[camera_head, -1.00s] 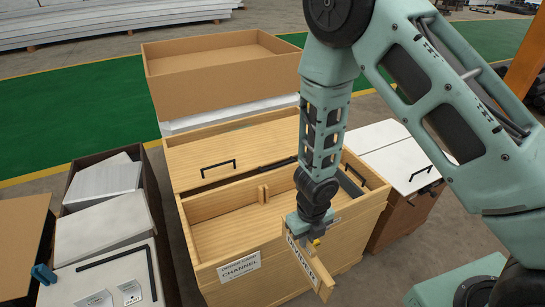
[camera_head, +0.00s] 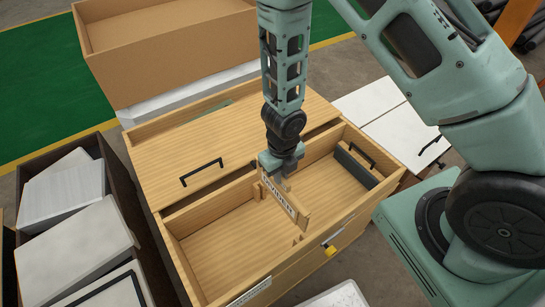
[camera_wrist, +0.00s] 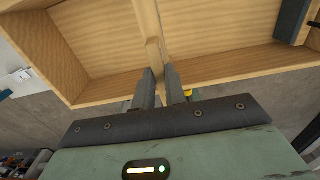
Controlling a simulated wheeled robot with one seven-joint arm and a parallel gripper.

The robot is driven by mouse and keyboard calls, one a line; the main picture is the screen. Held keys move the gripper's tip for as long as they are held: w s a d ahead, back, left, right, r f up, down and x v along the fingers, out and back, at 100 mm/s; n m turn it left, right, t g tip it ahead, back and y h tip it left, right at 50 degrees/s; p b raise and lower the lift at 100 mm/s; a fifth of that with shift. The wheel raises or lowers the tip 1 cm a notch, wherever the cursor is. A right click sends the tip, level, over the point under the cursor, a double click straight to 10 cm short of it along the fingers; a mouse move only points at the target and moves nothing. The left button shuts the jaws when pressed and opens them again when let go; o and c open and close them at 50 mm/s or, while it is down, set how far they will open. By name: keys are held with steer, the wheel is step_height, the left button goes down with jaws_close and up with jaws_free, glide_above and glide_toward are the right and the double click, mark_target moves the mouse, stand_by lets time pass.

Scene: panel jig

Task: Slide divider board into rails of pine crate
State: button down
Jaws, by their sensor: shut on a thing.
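The divider board (camera_head: 284,205) is a thin pale wooden panel with a "DIVIDER" label. My gripper (camera_head: 281,181) is shut on its upper edge and holds it upright over the front bay of the pine crate (camera_head: 190,262). The wrist view shows the board (camera_wrist: 148,22) nearly edge-on, with the gripper fingers (camera_wrist: 160,82) on both sides of it. A front rail (camera_head: 298,237) shows on the crate's inner front wall, near the board's lower near end. I cannot tell whether the board's ends are in the rails.
The crate's rear has a lid with a black handle (camera_head: 202,173). A cardboard box (camera_head: 170,55) stands behind, a bin of white panels (camera_head: 75,215) at left, a white-topped cabinet (camera_head: 385,115) at right.

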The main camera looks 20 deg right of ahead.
steer(key=shift+w, duration=0.25)
step_height(320, 180, down, 6)
steer(key=b, duration=0.6)
steer(key=shift+r, duration=0.1)
step_height(320, 180, down, 11)
steer(key=b, duration=1.1)
stand_by(4.8)
steer(key=c, duration=1.4)
jaws_free()
steer(key=shift+o, duration=0.2)
steer(key=shift+r, duration=0.1)
